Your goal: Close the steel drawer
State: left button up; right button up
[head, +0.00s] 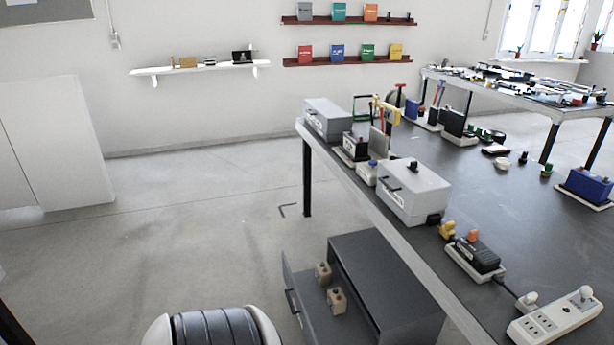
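The steel drawer (292,296) is a dark grey drawer pulled out to the left of a dark grey cabinet (385,285) under the table's near edge. Its front carries a dark handle and faces left. Two small beige items with dark tops (336,300) stand inside it. The drawer's lower part is cut off or hidden. Neither of my grippers shows in the head view. A white and black rounded part, which seems to be mine, is at the bottom edge.
A long dark-topped workbench (440,190) stands above the cabinet, with grey boxes (413,191), a power strip (555,318) and several tools on it. A second table (520,95) is at the back right. The concrete floor left of the drawer is clear.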

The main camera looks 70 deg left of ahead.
aim_at(306, 298)
jog(key=u, duration=2.15)
